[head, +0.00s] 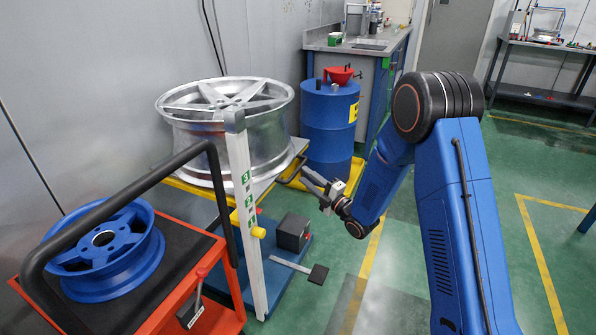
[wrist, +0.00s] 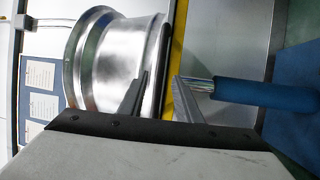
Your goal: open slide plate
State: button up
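A flat plate with a yellow edge (head: 196,189) lies under a large silver wheel rim (head: 225,120); I take it as the slide plate, though no label shows. A dark bent handle (head: 291,172) shows at its right side. In the wrist view, the yellow edge (wrist: 183,72) runs beside the silver rim (wrist: 108,58), beyond the fingers. My gripper (head: 313,180) is right of the plate in the head view. Its two fingers stand apart in the wrist view (wrist: 163,100), with nothing seen gripped. Whether a finger touches the handle cannot be told.
A pale upright post (head: 248,215) stands in front of the plate. A red cart (head: 215,270) with a blue wheel (head: 105,255) is at left. A black box (head: 293,232) sits on a low blue base. A blue drum (head: 328,118) stands behind my gripper. Green floor at right is open.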

aim_at(298, 168)
jog(key=shift+x, duration=2.7)
grip_shut()
